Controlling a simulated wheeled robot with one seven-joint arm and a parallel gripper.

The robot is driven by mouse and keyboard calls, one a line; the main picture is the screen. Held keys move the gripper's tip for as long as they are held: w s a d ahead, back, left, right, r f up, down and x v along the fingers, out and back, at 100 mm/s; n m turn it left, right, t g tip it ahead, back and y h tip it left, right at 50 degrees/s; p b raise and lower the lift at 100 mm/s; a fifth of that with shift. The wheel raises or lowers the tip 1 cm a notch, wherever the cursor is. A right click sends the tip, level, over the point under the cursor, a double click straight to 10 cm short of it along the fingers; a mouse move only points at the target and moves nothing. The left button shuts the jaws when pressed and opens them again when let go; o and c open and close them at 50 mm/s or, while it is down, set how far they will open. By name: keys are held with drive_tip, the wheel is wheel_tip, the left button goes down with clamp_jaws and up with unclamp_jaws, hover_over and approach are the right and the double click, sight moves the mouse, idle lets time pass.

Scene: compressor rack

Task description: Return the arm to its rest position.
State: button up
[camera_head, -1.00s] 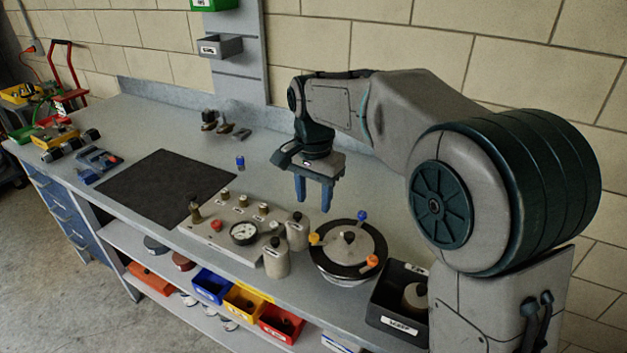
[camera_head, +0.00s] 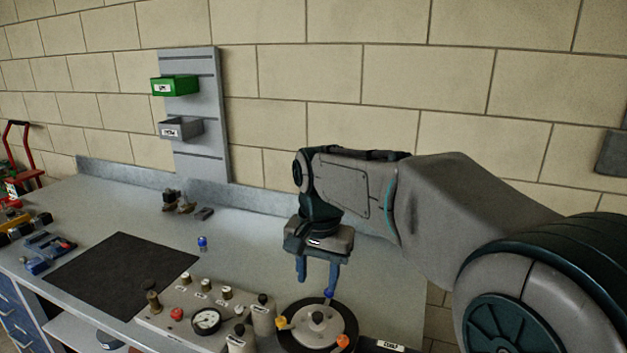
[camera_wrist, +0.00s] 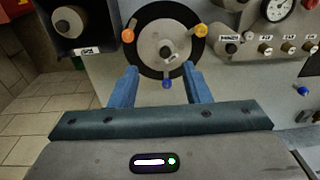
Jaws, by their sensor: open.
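My gripper (camera_head: 317,279) hangs from my bent arm above the workbench, its two blue fingers pointing down and apart, with nothing between them. In the head view it is just behind the round black-rimmed device (camera_head: 318,327) with coloured knobs. In the wrist view my gripper (camera_wrist: 160,84) shows its fingers spread, with the round device (camera_wrist: 145,52) beyond the fingertips. I cannot tell the exact height of the fingers above the bench.
A gauge panel (camera_head: 183,318) with knobs and a black mat (camera_head: 122,272) lie left of the round device. A small blue-topped part (camera_head: 202,244) stands behind. A wall rail holds a green bin (camera_head: 175,86) and a grey bin (camera_head: 181,128).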

drive_tip(key=s+d+f+n+t, duration=0.1)
drive_tip(key=s+d+f, duration=0.3)
drive_tip(key=s+d, duration=0.3)
drive_tip(key=s+d+f+n+t, duration=0.1)
drive_tip(key=s+d+f, duration=0.3)
drive_tip(key=s+d, duration=0.4)
drive_tip(key=shift+s+d+n, duration=0.3)
drive_tip(key=shift+s+n, duration=0.35)
drive_tip(key=shift+n, duration=0.05)
